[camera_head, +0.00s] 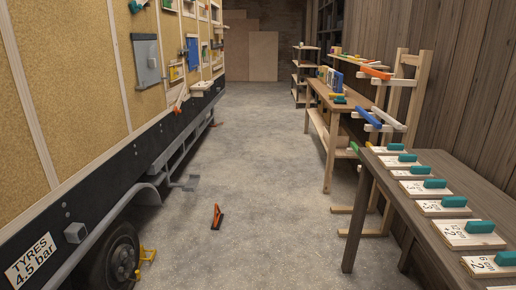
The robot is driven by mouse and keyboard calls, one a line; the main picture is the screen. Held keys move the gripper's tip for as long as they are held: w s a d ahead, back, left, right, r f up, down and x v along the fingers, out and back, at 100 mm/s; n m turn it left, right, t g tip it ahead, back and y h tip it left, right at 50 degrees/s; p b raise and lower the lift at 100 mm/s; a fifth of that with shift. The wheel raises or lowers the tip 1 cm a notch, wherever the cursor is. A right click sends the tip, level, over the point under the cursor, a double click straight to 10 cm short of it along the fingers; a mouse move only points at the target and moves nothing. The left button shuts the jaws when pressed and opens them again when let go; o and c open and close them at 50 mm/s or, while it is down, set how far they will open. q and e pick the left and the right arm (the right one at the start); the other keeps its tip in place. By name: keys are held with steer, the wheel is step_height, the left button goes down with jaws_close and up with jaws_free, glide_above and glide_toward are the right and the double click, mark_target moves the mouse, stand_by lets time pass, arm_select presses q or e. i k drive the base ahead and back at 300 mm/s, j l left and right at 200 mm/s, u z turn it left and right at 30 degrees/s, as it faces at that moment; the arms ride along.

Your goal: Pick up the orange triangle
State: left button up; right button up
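A small upright orange object with a dark base (217,217) stands on the floor in the middle of the head view. It looks like the orange triangle, seen nearly edge-on. Clear floor surrounds it. Neither of my grippers shows in this view.
The trailer side with its wheel (113,262) runs along the left, with a yellow chock (147,255) beside the wheel. A dark table (400,205) with several numbered boards and a wooden bench (335,104) line the right. The concrete aisle (262,130) between is mostly free.

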mark_target(218, 218)
steer(key=i, duration=2)
steer(key=i+l+u, duration=0.15)
steer(key=i, duration=0.35)
steer(key=i+l+u, duration=0.2)
steer(key=i, duration=0.3)
steer(key=i+l+u, duration=0.15)
steer(key=i, duration=0.3)
steer(key=i+l+u, duration=0.2)
steer(key=i, duration=0.3)
